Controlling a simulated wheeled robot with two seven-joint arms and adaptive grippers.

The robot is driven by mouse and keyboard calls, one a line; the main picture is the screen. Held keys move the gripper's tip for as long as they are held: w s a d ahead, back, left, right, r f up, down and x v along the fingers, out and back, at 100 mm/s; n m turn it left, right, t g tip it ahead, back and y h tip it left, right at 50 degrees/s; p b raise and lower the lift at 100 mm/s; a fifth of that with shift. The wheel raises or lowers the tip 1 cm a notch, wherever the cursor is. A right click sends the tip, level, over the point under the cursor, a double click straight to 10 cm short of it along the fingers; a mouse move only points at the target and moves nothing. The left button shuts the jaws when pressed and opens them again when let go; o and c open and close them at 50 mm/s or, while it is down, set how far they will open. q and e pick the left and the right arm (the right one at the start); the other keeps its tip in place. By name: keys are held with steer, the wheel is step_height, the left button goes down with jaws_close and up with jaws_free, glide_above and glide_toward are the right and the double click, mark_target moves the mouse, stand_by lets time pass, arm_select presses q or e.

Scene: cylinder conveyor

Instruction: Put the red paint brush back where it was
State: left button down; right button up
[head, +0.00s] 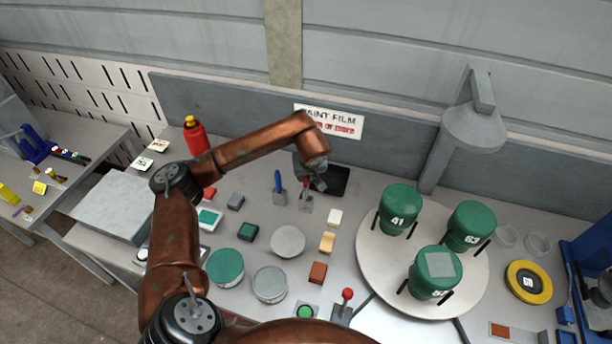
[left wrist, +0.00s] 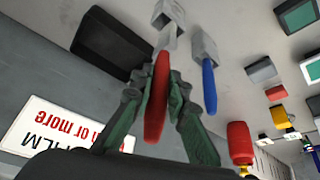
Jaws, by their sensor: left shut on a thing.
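The red paint brush (left wrist: 157,100) has its red handle between the fingers of my left gripper (left wrist: 155,95) in the left wrist view. In the head view my left gripper (head: 307,178) is shut on the red handle, above a small grey metal piece (head: 306,204) on the table. Whether the brush is seated in that piece or just above it, I cannot tell. A blue-handled brush (head: 278,182) stands upright to its left in its own grey piece; it also shows in the left wrist view (left wrist: 209,85). My right gripper is not in view.
A black tray (head: 336,181) lies right behind the gripper. A red bottle (head: 195,135) stands at the back left. Paint cans (head: 226,266) and small coloured blocks (head: 318,272) lie in front. A round turntable (head: 378,266) with green containers is at right.

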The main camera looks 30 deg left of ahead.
arm_select(q)
steer(key=shift+f, duration=0.1)
steer(key=c, duration=1.9)
jaws_free()
steer(key=shift+r, duration=0.35)
steer(key=v, duration=1.2)
steer(key=shift+d+r, duration=0.1)
steer(key=shift+r, duration=0.15)
steer(key=shift+s, duration=0.1)
